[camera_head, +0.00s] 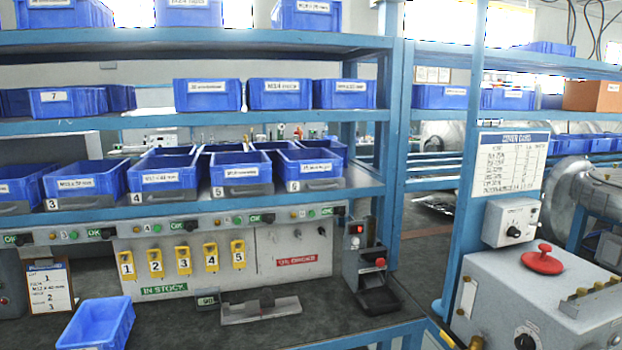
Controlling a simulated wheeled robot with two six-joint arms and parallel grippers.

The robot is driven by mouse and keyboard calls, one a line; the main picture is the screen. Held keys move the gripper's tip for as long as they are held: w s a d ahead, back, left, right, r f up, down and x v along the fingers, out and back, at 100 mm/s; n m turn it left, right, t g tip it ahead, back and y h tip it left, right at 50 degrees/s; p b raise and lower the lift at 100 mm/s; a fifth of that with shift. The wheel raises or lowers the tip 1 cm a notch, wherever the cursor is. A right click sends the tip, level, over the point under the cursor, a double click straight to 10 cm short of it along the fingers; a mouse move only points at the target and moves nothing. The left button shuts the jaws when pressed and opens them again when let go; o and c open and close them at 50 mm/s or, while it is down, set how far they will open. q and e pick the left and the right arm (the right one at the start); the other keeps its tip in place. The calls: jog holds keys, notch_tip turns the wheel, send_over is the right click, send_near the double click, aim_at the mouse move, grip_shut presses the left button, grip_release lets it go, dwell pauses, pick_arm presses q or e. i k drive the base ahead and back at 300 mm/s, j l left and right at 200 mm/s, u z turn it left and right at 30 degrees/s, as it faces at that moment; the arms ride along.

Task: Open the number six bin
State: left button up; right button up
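The number six bin (310,168) is a blue bin at the right end of the row on the lower shelf. A grey front strip (315,185) below it carries the number 6 at its left, and a white label is on the bin's front. The bin appears to sit in line with bin five (241,172) to its left. Neither of my grippers is in view.
Bins three (85,182) and four (162,178) stand further left on the same shelf. Below are yellow numbered tags (183,260), a black device (370,275) and a loose blue bin (97,324). A blue post stands right of bin six. A red knob (543,260) tops the grey machine.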

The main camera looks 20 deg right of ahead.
aim_at(315, 168)
jog(key=i+j, duration=0.25)
jog(key=i, duration=0.2)
jog(key=i+j+z, duration=0.1)
jog(key=i+j, duration=0.15)
jog(key=i, duration=0.15)
